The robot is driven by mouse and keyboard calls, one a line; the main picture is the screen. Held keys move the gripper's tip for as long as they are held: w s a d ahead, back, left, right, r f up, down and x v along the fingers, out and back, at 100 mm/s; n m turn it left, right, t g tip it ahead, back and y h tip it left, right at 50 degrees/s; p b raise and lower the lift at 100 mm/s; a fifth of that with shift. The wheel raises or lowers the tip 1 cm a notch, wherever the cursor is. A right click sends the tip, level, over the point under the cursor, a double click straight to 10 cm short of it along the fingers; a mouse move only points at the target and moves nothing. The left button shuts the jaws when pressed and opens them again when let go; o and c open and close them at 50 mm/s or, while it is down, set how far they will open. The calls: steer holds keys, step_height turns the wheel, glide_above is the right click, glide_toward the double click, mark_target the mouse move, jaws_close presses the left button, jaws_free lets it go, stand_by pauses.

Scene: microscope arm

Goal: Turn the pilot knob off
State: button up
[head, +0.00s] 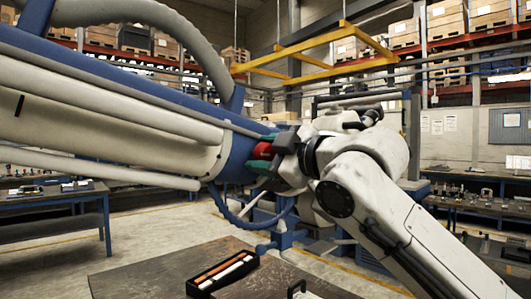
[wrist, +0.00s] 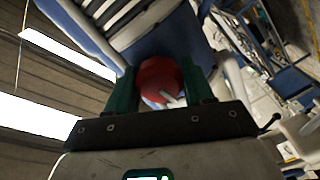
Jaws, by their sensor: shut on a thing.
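The red pilot knob (head: 264,150) sits at the end of the large white and blue microscope arm (head: 120,105) in the head view. In the wrist view the round red knob (wrist: 160,79) has a pale pointer on its face, slanting toward the lower right. My gripper (head: 263,160) has its green fingers on either side of the knob and is shut on it. In the wrist view my gripper (wrist: 163,90) shows one finger at the knob's left and one at its right. The knob's far side is hidden.
A dark table (head: 150,284) in front holds a black tray (head: 222,274) with orange and white sticks. A blue looped hose (head: 250,222) hangs below the microscope arm. A yellow frame (head: 310,55) hangs above. Workbenches stand at left and right.

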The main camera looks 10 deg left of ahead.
steer(key=m+p, duration=0.3)
steer(key=shift+r+m, duration=0.1)
steer(key=shift+m, duration=0.3)
steer(key=m+p, duration=0.4)
steer(key=shift+m, duration=0.3)
steer(key=m+p, duration=0.4)
steer(key=shift+r+m, duration=0.15)
steer(key=shift+m, duration=0.15)
steer(key=shift+w+d+m+p, duration=0.1)
steer(key=shift+m+p, duration=1.55)
steer(key=shift+m, duration=0.45)
steer(key=o, duration=0.7)
steer(key=shift+c, duration=0.2)
steer(key=o, duration=0.3)
steer(key=shift+f, duration=0.2)
steer(key=shift+o, duration=0.2)
